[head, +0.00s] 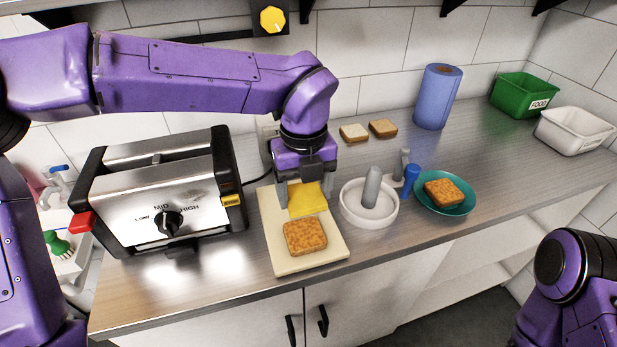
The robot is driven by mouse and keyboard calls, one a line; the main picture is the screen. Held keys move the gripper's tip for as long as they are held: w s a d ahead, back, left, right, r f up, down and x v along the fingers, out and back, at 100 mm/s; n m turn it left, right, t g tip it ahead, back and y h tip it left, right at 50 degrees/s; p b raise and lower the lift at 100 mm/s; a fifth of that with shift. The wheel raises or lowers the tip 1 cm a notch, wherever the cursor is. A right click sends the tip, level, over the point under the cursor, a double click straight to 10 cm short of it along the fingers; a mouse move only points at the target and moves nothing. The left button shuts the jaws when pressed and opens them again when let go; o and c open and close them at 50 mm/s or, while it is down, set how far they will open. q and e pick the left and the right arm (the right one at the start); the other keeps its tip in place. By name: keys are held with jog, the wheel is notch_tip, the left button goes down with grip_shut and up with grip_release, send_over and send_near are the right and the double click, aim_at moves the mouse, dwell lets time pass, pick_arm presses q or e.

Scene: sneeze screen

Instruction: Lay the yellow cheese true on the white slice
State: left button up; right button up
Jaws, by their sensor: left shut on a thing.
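My left gripper (306,196) points down over the far half of the cream cutting board (325,257). It is shut on the yellow cheese (309,202), a thin square slice between its fingers. I cannot tell whether the cheese touches the board. A browned toast slice (305,236) lies flat on the board, just nearer than the cheese. A pale white bread slice (353,131) lies at the back of the counter, right of my left wrist and well away from the cheese. My right gripper is out of view; only part of that arm shows at lower right.
A chrome toaster (165,200) stands close left of the board. A white round dish (368,214) with a grey upright piece stands right of it. Beyond are a teal plate (463,206) with toast, a brown slice (383,128), a blue roll (438,97), green (523,97) and white (573,131) bins.

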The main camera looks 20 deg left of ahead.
aim_at(305, 234)
pick_arm(q)
jog(key=shift+s+r, duration=0.1)
jog(key=shift+s, duration=0.15)
jog(key=shift+w+f+b, duration=0.2)
jog(key=shift+f+b, duration=0.3)
jog(key=shift+f, duration=0.15)
notch_tip(305, 234, down, 3)
jog(key=shift+s+r+b, duration=0.1)
jog(key=shift+r+b, duration=0.1)
jog(key=shift+b, duration=0.95)
jog(key=shift+f+b, duration=0.4)
jog(key=shift+f, duration=0.2)
jog(key=shift+r, duration=0.1)
jog(key=shift+f+b, duration=2.05)
jog(key=shift+f, duration=0.6)
